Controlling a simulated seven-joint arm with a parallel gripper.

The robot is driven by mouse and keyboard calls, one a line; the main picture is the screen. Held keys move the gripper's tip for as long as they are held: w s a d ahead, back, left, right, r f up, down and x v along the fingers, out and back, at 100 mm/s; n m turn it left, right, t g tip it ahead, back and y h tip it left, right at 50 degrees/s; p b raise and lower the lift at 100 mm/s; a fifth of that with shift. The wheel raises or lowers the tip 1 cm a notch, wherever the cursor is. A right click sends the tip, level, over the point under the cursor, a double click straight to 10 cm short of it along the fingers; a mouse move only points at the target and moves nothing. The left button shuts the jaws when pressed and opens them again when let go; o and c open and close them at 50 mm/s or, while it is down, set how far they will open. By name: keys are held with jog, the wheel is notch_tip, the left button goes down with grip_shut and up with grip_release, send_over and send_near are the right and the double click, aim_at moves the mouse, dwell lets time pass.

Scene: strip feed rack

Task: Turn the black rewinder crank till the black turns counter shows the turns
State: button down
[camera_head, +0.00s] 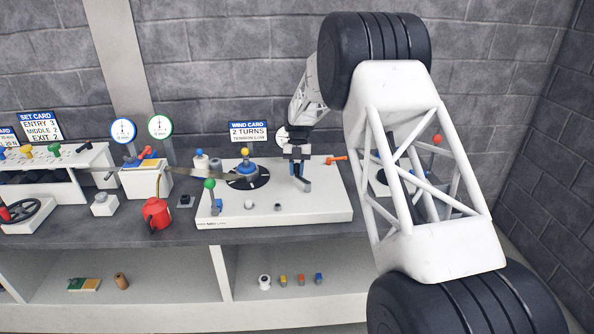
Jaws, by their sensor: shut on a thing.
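My gripper (297,172) points down over the right part of the white rewinder base. It is shut at the upright handle of the crank, which it mostly hides. A grey crank arm (304,186) shows just below the fingers, angled down to the right. The wind card (248,132) reads "2 TURNS" and "TENSION LOW". A round white dial (282,137) is partly hidden behind my gripper, and its reading cannot be made out. I cannot tell which part is the black turns counter.
Left of my gripper are a black disc (262,183) with a blue hub and yellow knob, and a green-knobbed lever (209,184). An orange lever (336,159) stands close on the right. A red oil can (157,213) stands left of the base.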

jog(key=c, duration=1)
grip_release()
jog(key=shift+o, duration=0.2)
jog(key=shift+r, duration=0.1)
jog(key=shift+v, duration=3.85)
